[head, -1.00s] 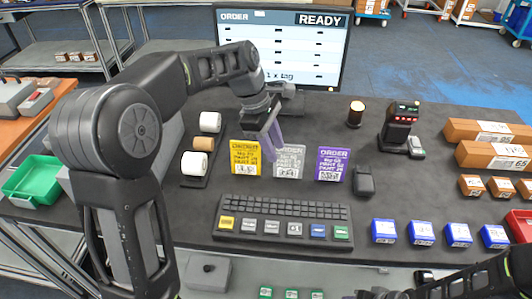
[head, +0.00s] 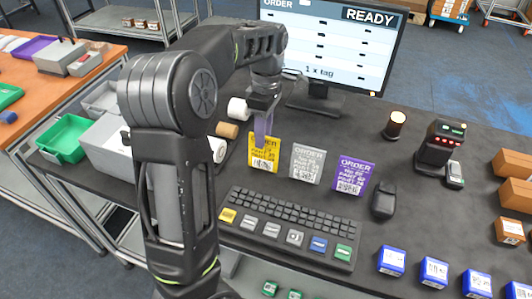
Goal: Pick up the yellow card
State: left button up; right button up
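The yellow card (head: 264,159) stands upright, leaning a little, on the dark table at the left end of a row of order cards. The grey card (head: 307,164) and the purple card (head: 353,176) stand to its right. My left gripper (head: 263,138) points down at the yellow card's top edge, with its purple-tinted fingers overlapping the card's upper part. The fingers show nearly edge-on, so I cannot tell their gap or whether they touch the card. My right gripper is out of view.
A keyboard (head: 290,222) with coloured keys lies in front of the cards. A monitor (head: 335,45) stands behind them. White rolls (head: 238,109) are left of the card. A black scanner (head: 440,146) and blue boxes (head: 391,261) are on the right.

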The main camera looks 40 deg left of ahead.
aim_at(263, 169)
pick_arm(q)
jog(key=shift+f, duration=0.1)
jog(key=shift+s+d+f, duration=0.1)
jog(key=shift+f, duration=1.15)
jog(key=shift+s+d+f+p, duration=0.15)
jog(key=shift+f+p, duration=0.2)
jog(key=shift+f, duration=0.95)
jog(key=shift+s+f+p, duration=0.1)
jog(key=shift+f+p, duration=0.25)
jog(key=shift+f, duration=0.9)
jog(key=shift+f, duration=0.25)
jog(key=shift+c, duration=0.4)
grip_shut()
